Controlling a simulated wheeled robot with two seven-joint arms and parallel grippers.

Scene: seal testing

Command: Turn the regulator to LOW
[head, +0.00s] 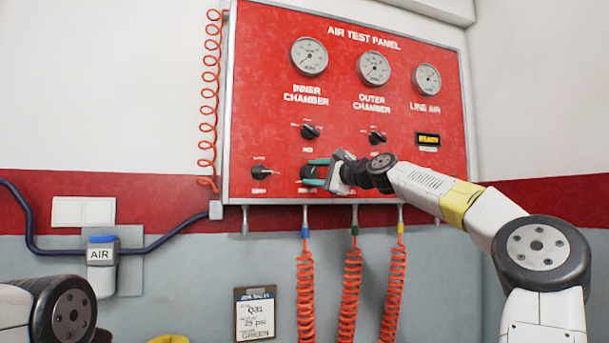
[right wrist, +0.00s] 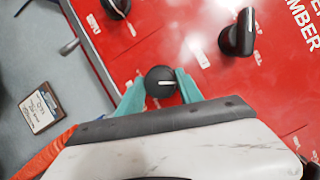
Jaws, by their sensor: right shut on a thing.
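The regulator knob (head: 309,172) is a round black knob low in the middle of the red air test panel (head: 262,85). My right gripper (head: 316,172) is at this knob, with its teal fingers on either side of it. In the right wrist view the fingers are shut on the black knob (right wrist: 160,80), whose white pointer line shows on its face. The knob's printed labels are mostly hidden by my gripper. Only part of my left arm shows at the lower left of the head view; its gripper is out of view.
Other black knobs sit nearby: one at the left (head: 260,172) and two above (head: 310,131) (head: 376,138). Three gauges line the panel's top. Orange coiled hoses (head: 305,290) hang below, beside a clipboard (head: 255,314). A display (head: 428,140) is at the right.

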